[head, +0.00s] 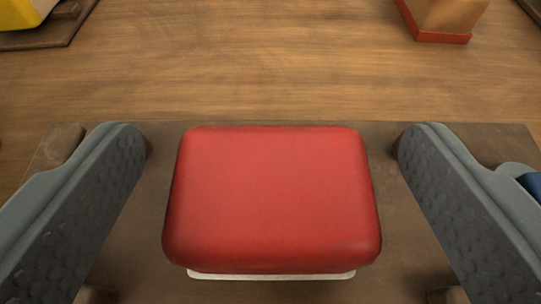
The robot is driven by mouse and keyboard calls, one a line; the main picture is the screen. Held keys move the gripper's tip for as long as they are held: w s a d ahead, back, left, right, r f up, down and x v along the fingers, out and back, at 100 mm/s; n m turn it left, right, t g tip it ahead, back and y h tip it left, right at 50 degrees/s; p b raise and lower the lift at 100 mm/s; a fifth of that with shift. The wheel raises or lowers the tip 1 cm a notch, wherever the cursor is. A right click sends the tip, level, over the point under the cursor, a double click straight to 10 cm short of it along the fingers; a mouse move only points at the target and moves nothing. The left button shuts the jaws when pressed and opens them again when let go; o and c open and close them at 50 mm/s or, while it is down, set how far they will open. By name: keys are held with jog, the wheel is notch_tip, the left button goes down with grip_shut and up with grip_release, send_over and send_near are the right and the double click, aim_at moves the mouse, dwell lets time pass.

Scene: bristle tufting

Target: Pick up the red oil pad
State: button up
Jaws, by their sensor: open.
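The red oil pad (272,198) is a rounded red block on a thin pale base. It sits in the middle of the head view on a dark brown board (270,290). My gripper (272,150) is open, with one grey finger on the left of the pad and one on the right. There is a clear gap between each finger and the pad. The pad's lower sides and most of its pale base are hidden from this angle.
A yellow object (22,12) on a dark base is at the top left. A tan block with a red base (440,25) is at the top right. A blue thing (533,185) shows at the right edge.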

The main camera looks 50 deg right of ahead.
jog(key=c, duration=1.1)
jog(key=shift+r, duration=0.1)
